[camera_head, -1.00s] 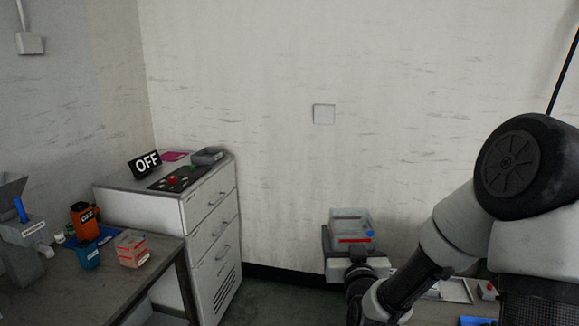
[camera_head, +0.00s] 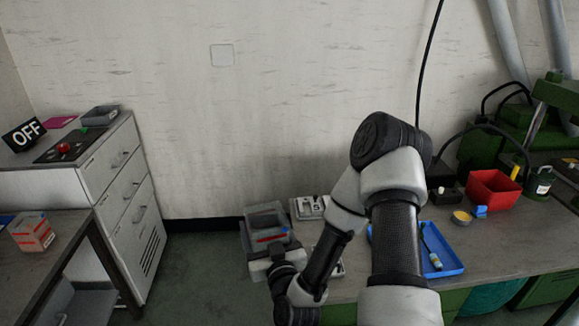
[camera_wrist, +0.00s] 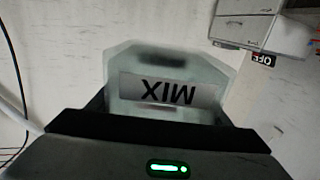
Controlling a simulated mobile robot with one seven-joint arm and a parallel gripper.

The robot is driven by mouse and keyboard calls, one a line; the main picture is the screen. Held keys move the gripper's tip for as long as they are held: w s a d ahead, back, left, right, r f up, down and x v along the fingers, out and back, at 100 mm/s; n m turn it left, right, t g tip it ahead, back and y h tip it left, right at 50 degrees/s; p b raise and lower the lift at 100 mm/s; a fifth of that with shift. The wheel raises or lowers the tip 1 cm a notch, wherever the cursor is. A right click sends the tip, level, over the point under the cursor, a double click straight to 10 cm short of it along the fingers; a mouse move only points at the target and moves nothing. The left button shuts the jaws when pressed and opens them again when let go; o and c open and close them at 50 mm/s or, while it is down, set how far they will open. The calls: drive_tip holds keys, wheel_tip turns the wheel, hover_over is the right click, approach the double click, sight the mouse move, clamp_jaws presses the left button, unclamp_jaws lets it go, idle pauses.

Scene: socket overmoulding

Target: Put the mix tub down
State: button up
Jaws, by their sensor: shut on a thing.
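The mix tub (camera_head: 266,218) is a clear grey tub with a red stripe on its side. In the wrist view the tub (camera_wrist: 150,65) shows its "MIX" label upside down. My gripper (camera_head: 268,254) is shut on the tub and holds it in the air at the left end of the workbench (camera_head: 500,248). In the wrist view my gripper's dark fingers (camera_wrist: 160,122) lie on both sides of the tub. My arm hides part of the bench.
A blue tray (camera_head: 447,262), a red bin (camera_head: 492,189) and a numbered white block (camera_head: 311,207) are on the bench. A white drawer cabinet (camera_head: 118,190) with an "OFF" sign (camera_head: 23,134) stands left. A box (camera_head: 32,232) sits on the left table. Floor shows between.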

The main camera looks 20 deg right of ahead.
drive_tip(key=s+d+f+m+g+h+b, duration=0.1)
drive_tip(key=d+f+m+h+b, duration=0.15)
drive_tip(key=d+b, duration=0.6)
drive_tip(key=s+d+f+m+g+h+b, duration=0.1)
drive_tip(key=d+f+m+h+b, duration=0.2)
drive_tip(key=d, duration=1)
drive_tip(key=s+d+f+m+g+h+b, duration=0.1)
drive_tip(key=d+f+h+b, duration=0.45)
drive_tip(key=d, duration=0.45)
drive_tip(key=shift+m, duration=0.35)
drive_tip(key=shift+s+d+f+b, duration=0.15)
drive_tip(key=shift+f+b, duration=0.35)
drive_tip(key=shift+f, duration=0.95)
drive_tip(key=shift+w+d+f+b, duration=0.1)
drive_tip(key=shift+d+f+b, duration=0.35)
drive_tip(key=shift+f, duration=1.05)
drive_tip(key=shift+s+d+f+b, duration=0.1)
drive_tip(key=shift+f+b, duration=0.5)
drive_tip(key=shift+f, duration=0.85)
drive_tip(key=shift+f, duration=0.2)
drive_tip(key=o, duration=1.1)
drive_tip(key=shift+o, duration=0.2)
